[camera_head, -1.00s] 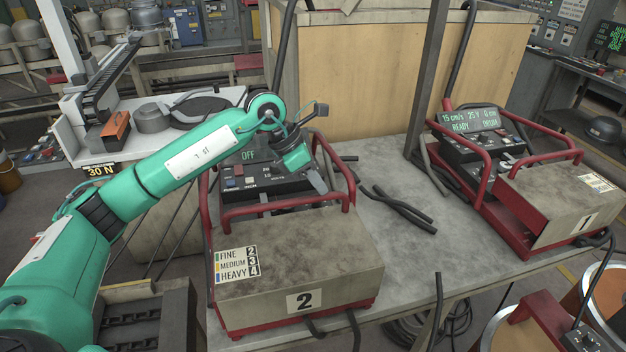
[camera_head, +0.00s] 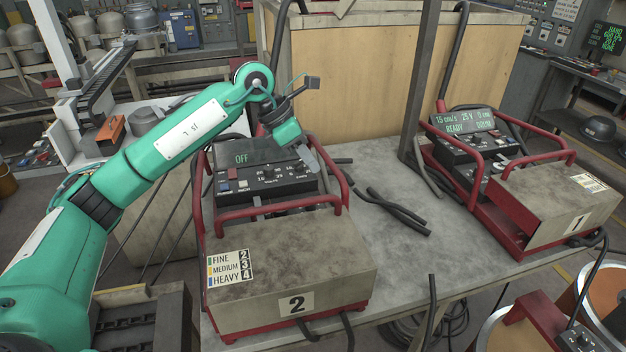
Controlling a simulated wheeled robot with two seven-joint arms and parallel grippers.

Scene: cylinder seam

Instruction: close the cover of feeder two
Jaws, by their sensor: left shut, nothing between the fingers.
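Feeder two (camera_head: 290,258) stands on the table in the lower middle of the head view. It is a worn beige box in a red tube frame, with a "2" plate on its front and a FINE, MEDIUM, HEAVY label. The box's lid looks flat and down. Behind it, its control panel (camera_head: 240,183) has a display reading OFF. My left gripper (camera_head: 312,165) is shut and empty, pointing down over the right part of that panel. I cannot tell whether it touches the panel. My right gripper is not in view.
Feeder one (camera_head: 560,205) stands at the right, its display reading READY. Black rods (camera_head: 398,212) lie on the table (camera_head: 385,255) between the feeders. A grey post (camera_head: 424,90) rises at the table's back. Red handles flank the panel near my left gripper.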

